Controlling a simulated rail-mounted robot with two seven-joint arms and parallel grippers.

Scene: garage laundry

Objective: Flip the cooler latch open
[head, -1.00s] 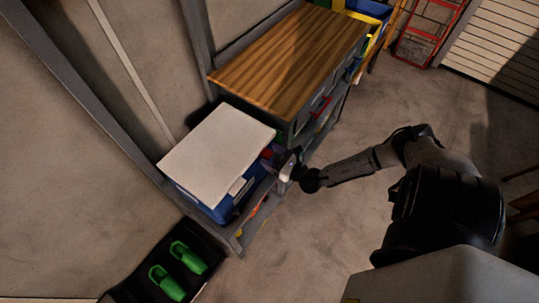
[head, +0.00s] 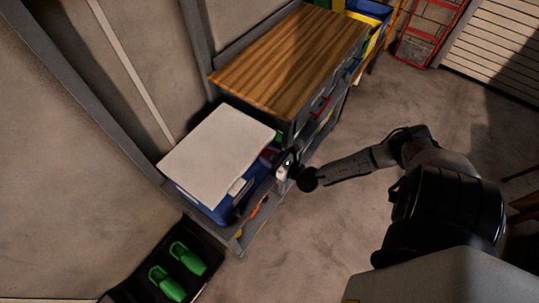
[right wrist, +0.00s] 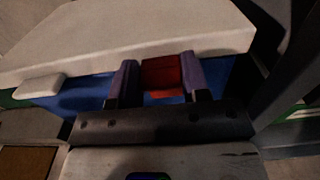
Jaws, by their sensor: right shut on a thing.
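The cooler has a white lid (head: 218,150) and a blue body (head: 200,203). Its lid is down. In the right wrist view a red latch (right wrist: 161,74) sits on the cooler's front, just under the lid edge (right wrist: 130,45). My right gripper (right wrist: 158,80) has one finger on each side of the red latch and is shut on it. In the head view the right gripper (head: 271,157) is at the cooler's front right corner, and the latch is mostly hidden there. My left gripper is not in view.
A white tab (head: 237,188) sits on the cooler's front near the lid. A wood-topped bench (head: 290,60) stands right behind the cooler. A dark tray (head: 203,278) with green shoes (head: 187,258) lies at the lower left. The floor (head: 310,230) in front is clear.

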